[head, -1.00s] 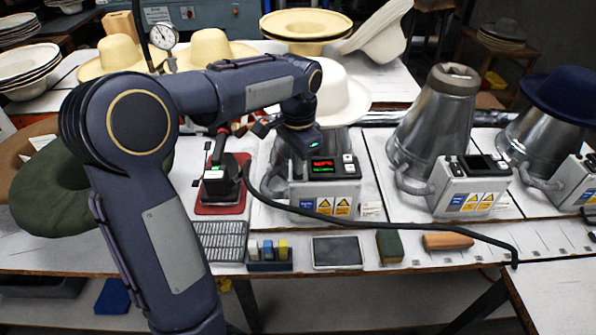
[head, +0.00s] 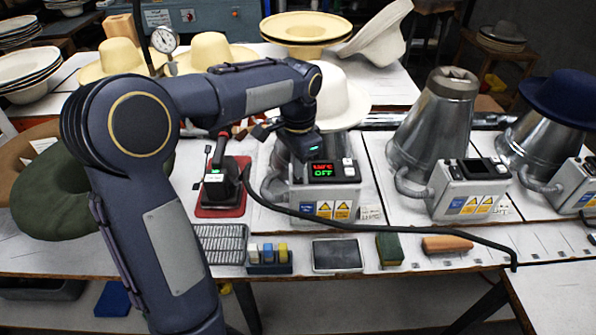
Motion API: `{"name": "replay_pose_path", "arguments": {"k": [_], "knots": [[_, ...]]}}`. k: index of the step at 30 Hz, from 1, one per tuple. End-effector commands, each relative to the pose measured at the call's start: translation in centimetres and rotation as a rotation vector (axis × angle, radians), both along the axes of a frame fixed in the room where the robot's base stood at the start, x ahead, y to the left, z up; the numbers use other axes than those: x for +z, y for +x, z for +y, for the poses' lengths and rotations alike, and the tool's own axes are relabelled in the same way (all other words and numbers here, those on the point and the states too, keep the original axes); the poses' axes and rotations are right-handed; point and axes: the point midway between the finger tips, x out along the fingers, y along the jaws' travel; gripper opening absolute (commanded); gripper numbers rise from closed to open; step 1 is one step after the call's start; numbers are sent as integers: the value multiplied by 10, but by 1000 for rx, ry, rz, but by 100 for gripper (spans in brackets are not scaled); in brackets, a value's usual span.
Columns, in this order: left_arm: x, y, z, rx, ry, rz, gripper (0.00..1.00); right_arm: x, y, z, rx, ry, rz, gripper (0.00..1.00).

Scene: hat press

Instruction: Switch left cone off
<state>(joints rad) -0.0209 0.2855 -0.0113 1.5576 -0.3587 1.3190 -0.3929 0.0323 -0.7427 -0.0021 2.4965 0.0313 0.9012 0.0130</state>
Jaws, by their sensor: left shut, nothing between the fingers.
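The left cone (head: 274,186) is a metal cone, mostly hidden behind my arm and its own control box. A white hat (head: 342,103) sits over it. Its grey control box (head: 322,195) stands in front, with a small display (head: 322,171) that shows a red upper line and "OFF" in green below. A light switch or button shows on the box top, right of the display. My left gripper (head: 303,156) is shut and empty, pointing down just behind and above the left side of the box. Its fingertips are hard to make out, so I cannot tell if they touch it. My right gripper is out of view.
A bare middle cone (head: 434,125) and a right cone (head: 528,140) under a navy hat (head: 562,96) stand to the right with their own boxes. An iron (head: 222,180) on a red base is at the left. A black cable (head: 400,232) crosses the bench front.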

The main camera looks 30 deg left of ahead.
Motion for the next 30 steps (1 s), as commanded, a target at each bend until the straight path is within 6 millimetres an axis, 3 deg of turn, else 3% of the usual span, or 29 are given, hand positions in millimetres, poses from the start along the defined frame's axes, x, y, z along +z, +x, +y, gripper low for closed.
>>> {"name": "replay_pose_path", "arguments": {"k": [1, 18, 30], "knots": [[9, 0, 0, 0, 0, -1, 0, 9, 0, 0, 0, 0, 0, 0], [55, 0, 0, 0, 0, -1, 0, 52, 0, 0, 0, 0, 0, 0], [58, 0, 0, 0, 0, 0, 0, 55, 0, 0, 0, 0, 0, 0]]}}
